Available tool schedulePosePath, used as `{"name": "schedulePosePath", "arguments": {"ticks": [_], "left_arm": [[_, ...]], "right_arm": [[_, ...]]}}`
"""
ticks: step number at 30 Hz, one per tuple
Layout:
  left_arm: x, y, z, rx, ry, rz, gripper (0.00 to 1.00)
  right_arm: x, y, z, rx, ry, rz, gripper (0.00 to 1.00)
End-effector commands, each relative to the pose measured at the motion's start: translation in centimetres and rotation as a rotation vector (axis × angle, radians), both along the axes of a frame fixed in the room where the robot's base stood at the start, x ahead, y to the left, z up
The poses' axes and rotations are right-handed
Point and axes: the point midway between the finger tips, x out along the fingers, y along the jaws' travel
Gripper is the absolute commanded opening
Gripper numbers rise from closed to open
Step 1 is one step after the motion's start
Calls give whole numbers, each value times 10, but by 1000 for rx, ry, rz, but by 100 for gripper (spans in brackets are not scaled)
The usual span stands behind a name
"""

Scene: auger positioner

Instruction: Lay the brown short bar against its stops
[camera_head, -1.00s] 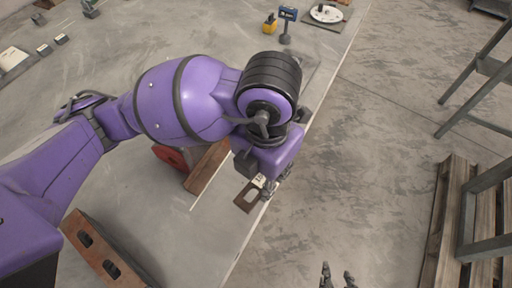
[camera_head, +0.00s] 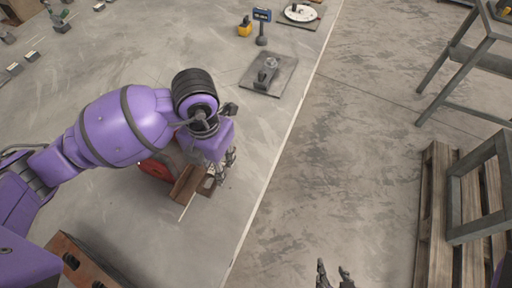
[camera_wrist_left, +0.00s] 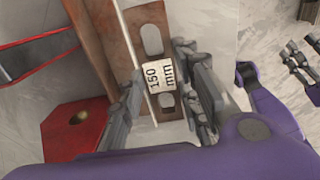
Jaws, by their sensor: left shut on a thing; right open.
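The brown short bar, slotted and with a white "150 mm" label, is between my left gripper's fingers in the left wrist view (camera_wrist_left: 152,40). In the head view its end shows (camera_head: 208,186) below my left gripper (camera_head: 226,163). My left gripper is shut on it; in the wrist view the fingers (camera_wrist_left: 163,105) flank the labelled end. A brown raised block (camera_head: 187,184) lies just left of the bar; a thin pale line runs between them in the wrist view. I cannot tell whether they touch. My right gripper (camera_head: 335,277) is open and empty, over the floor.
A red part (camera_head: 155,170) adjoins the brown block. A larger brown slotted piece (camera_head: 85,262) lies at lower left. A grey plate with a fixture (camera_head: 268,74) and a blue display on a stand (camera_head: 262,17) are further back. A wooden pallet (camera_head: 440,220) stands right.

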Motion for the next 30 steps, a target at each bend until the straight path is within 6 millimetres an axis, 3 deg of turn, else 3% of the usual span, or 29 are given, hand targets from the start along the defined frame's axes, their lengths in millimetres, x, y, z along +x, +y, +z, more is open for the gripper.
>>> {"name": "schedulePosePath", "arguments": {"ticks": [7,13,25,26,30], "left_arm": [[6,10,-15,1,2,3,0],[6,9,-43,-1,3,1,0],[7,9,-48,-1,0,0,0],[6,9,-48,0,1,1,35],[6,9,-48,0,1,1,50]], "right_arm": [[-3,0,-1,0,4,-2,40],[-7,-1,-4,-1,12,-4,40],[-8,-1,-6,-1,15,-4,40],[-8,-1,-5,-1,14,-4,40],[-8,-1,-5,-1,14,-4,40]]}}
